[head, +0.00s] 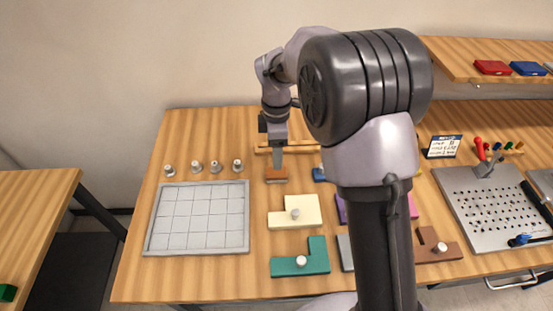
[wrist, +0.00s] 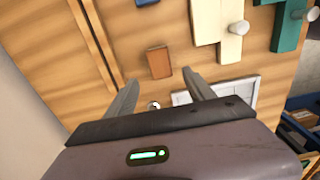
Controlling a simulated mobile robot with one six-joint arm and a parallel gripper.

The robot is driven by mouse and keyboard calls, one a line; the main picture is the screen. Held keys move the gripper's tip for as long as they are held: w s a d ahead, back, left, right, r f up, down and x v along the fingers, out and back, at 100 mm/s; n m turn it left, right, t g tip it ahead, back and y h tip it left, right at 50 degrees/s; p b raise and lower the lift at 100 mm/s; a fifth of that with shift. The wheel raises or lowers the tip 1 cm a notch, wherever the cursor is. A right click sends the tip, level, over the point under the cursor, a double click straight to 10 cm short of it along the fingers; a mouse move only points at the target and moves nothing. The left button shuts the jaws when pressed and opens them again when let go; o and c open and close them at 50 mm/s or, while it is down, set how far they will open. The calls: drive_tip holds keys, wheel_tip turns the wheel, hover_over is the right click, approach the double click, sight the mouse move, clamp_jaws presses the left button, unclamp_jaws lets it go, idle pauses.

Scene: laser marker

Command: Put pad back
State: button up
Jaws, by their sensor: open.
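A small brown rectangular pad (head: 276,175) lies on the wooden table, right below my gripper (head: 278,162) in the head view. In the wrist view the brown pad (wrist: 159,62) shows just beyond and between the two spread fingertips of my gripper (wrist: 160,80). The gripper is open and holds nothing. I cannot tell the exact height of the fingertips above the pad. A small blue pad (head: 319,174) lies to the right, partly hidden by my arm. No task label marks which one is the pad.
A gridded tray (head: 152,228) lies left, with several knobbed pegs (head: 196,167) behind it. Knobbed cream (head: 308,207) and teal (head: 318,256) pieces lie in front. A wooden rail (head: 263,150) runs behind. A shelf (head: 455,62) at the upper right bears red (head: 492,67) and blue (head: 528,68) pads.

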drive_tip(key=s+d+r+m+t+y, duration=0.1)
drive_tip(key=s+d+r+m+t, duration=0.3)
drive_tip(key=s+r+m, duration=1.15)
drive_tip(key=s+d+r+m+t+y, duration=0.1)
drive_tip(key=s+d+r+m, duration=0.1)
drive_tip(key=s+m, duration=0.5)
drive_tip(key=s, duration=0.4)
drive_tip(key=shift+s+d+t, duration=0.35)
drive_tip(key=shift+d+t, duration=0.05)
